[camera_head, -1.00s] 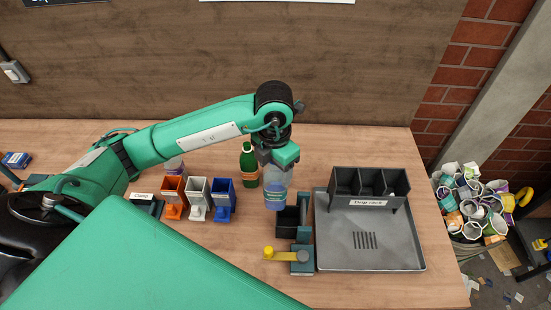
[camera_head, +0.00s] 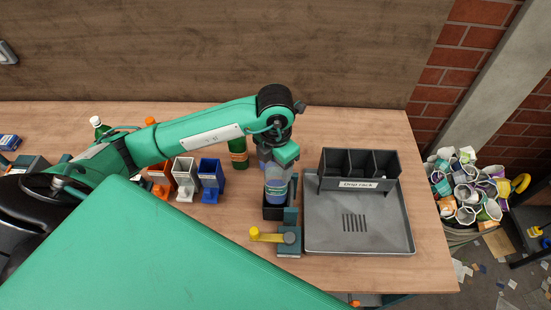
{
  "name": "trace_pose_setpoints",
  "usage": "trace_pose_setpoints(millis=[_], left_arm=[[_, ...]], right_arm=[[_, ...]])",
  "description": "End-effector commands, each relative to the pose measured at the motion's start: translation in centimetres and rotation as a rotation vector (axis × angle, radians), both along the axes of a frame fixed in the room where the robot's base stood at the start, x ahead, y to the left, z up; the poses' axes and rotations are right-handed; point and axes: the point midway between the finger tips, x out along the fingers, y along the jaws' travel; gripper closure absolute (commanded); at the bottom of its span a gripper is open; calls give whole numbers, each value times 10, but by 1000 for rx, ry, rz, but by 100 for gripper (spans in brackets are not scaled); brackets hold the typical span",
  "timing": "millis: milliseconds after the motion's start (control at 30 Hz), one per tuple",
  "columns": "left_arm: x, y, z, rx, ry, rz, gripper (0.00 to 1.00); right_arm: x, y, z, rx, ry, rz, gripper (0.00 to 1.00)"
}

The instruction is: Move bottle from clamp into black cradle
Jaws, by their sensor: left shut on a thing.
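My left gripper (camera_head: 278,158) is shut on a clear bottle (camera_head: 277,184) with a blue-violet label and holds it upright by its upper part, which the gripper hides. The bottle's lower end is at the opening of the black cradle (camera_head: 274,212) and overlaps it. I cannot tell whether it touches the bottom. The teal clamp (camera_head: 289,239) with a yellow-ended lever is attached at the cradle's near right side. My right gripper is out of view.
The grey tray (camera_head: 395,238) with the black drip rack (camera_head: 358,184) stands close on the right. Orange, white (camera_head: 185,172) and blue (camera_head: 211,173) bins stand left. A green bottle (camera_head: 238,158) is behind the arm. A basket of cups (camera_head: 467,190) is beyond the table.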

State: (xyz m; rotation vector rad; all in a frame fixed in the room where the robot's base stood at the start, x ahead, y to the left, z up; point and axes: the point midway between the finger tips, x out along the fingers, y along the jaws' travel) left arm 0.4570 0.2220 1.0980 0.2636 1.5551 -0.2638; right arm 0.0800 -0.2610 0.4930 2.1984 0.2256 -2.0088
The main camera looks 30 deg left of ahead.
Motion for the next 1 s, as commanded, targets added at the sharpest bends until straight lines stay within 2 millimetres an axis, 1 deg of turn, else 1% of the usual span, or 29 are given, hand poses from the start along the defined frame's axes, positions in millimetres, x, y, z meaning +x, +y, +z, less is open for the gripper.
trace_pose_setpoints(millis=[33, 200, 400, 500, 700, 1000], left_arm=[[0, 0, -10, 0, 1, 0, 76], [0, 0, -30, 0, 1, 0, 76], [0, 0, -51, 0, 0, 0, 76], [0, 0, -59, 0, 0, 0, 76], [0, 0, -67, 1, 0, 0, 76], [0, 0, -67, 1, 0, 0, 76]], right_arm=[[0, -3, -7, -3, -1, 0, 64], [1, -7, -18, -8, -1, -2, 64], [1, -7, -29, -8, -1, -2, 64], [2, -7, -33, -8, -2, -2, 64], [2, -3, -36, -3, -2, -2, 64], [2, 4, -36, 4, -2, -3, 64]])
